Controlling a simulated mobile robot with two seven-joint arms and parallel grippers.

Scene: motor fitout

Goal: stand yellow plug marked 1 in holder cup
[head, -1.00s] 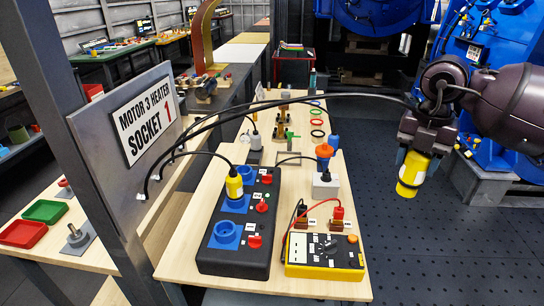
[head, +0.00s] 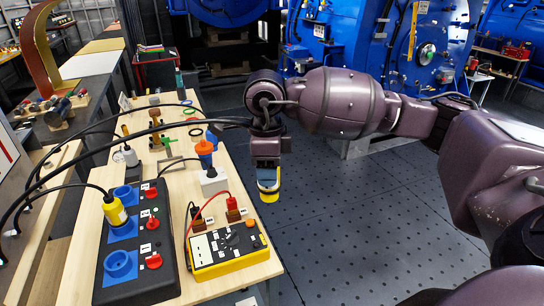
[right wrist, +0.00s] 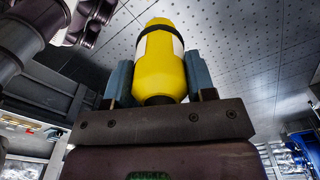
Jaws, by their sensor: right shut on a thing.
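My right gripper (head: 268,172) is shut on a yellow plug (head: 268,190) with a dark band. It hangs over the floor just right of the bench edge. In the right wrist view the plug (right wrist: 160,65) sits between the two blue-grey fingers; no number is readable. A second yellow plug (head: 115,211) with a black cable stands in the dark socket box (head: 140,285). I cannot tell which item is the holder cup. My left gripper is not in view.
A yellow multimeter (head: 228,248) lies near the bench's front right. A pale plug (head: 130,156) and rings (head: 195,132) lie farther back. Black cables arch over the bench.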

